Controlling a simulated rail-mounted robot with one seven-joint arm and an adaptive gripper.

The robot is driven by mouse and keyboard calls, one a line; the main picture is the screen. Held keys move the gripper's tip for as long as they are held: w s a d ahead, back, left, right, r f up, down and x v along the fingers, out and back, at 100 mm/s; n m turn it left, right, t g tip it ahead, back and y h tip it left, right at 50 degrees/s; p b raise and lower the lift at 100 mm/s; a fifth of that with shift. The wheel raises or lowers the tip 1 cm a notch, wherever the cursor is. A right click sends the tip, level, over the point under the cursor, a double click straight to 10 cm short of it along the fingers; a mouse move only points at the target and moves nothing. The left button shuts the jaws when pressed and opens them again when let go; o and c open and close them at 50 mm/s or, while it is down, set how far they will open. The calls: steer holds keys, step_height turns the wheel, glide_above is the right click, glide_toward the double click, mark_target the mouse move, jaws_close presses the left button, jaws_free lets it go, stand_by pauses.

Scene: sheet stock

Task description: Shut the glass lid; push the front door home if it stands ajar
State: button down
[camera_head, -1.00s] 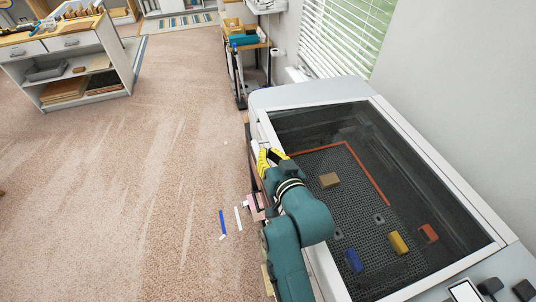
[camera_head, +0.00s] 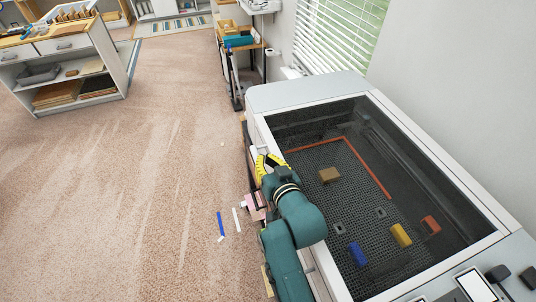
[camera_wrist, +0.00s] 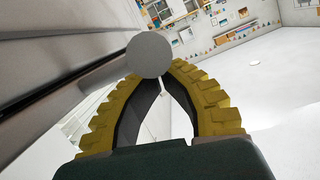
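The glass lid (camera_head: 441,178), dark glass in a white frame, lies over the machine's bed and looks down; a small gap at its front edge cannot be ruled out. My gripper (camera_head: 262,160) is low at the machine's left side, beside the lid's frame. In the wrist view its yellow fingers (camera_wrist: 164,78) curve in and their tips come together. A grey round-ended bar (camera_wrist: 151,55) covers part of the tips; I cannot tell whether they touch it. The front door is mostly hidden by my arm and the lid's edge, so its position is unclear.
Blue, yellow and orange blocks (camera_head: 401,234) and a tan block (camera_head: 329,175) lie on the bed under glass. A trolley (camera_head: 240,50) stands behind the machine, a shelf unit (camera_head: 75,75) far left. The carpet (camera_head: 140,190) between is largely open, with small strips near my arm.

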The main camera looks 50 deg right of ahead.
steer(key=s+a+r+p, duration=0.3)
steer(key=s+r, duration=0.3)
steer(key=s, duration=0.2)
steer(key=shift+s+a, duration=0.35)
steer(key=shift+a, duration=0.3)
